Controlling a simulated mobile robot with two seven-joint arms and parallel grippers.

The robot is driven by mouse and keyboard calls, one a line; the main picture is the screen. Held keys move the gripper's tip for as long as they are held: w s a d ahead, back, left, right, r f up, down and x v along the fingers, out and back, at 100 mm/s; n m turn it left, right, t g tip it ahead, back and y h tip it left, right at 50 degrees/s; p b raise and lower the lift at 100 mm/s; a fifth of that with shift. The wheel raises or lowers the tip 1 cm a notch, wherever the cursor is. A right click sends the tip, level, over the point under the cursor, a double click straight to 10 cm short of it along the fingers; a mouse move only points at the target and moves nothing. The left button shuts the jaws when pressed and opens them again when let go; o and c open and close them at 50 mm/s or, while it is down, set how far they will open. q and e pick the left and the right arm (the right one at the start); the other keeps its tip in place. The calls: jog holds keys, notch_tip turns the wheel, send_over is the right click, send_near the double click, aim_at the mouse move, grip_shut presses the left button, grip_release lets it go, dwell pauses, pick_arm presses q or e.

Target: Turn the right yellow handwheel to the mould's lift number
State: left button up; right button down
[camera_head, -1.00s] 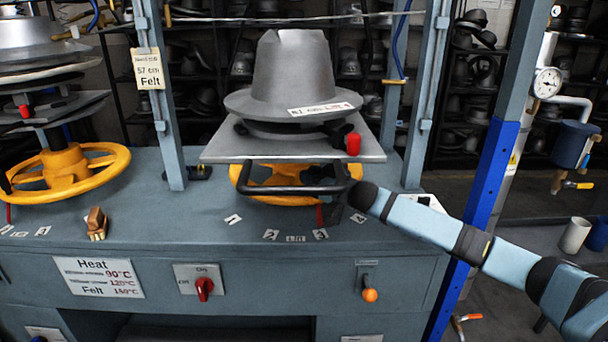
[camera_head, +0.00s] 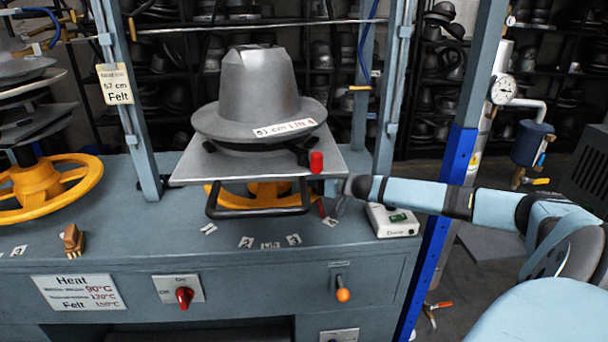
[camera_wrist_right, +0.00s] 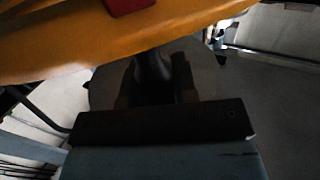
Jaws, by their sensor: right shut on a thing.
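The right yellow handwheel (camera_head: 268,190) lies flat under the metal plate, partly hidden by it. A red pointer (camera_head: 321,208) at its right front points close to the number 4 tag (camera_head: 331,221). The grey hat mould (camera_head: 262,85) stands on the plate, and its label (camera_head: 285,128) appears to end in 4. My right gripper (camera_head: 338,204) is at the wheel's right side. In the right wrist view, it is shut on a dark handle (camera_wrist_right: 152,68) below the yellow rim (camera_wrist_right: 60,45). The fingertips are dark and hard to make out. My left gripper is not in view.
The plate (camera_head: 190,172) with a black bar handle (camera_head: 258,212) overhangs the wheel. A red knob (camera_head: 317,162) stands at its right corner. A white box (camera_head: 392,220) sits right of the gripper, beside the blue post (camera_head: 458,155). A left wheel (camera_head: 45,187) stands apart.

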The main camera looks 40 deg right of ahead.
jog(key=shift+d+r, duration=0.15)
jog(key=shift+d, duration=0.1)
jog(key=c, duration=1.1)
grip_release()
jog(key=shift+o, duration=0.9)
jog(key=shift+s+d+f, duration=0.2)
jog(key=shift+s, duration=0.5)
jog(key=shift+p+v, duration=0.75)
jog(key=shift+v, duration=2.2)
jog(key=shift+r, duration=0.1)
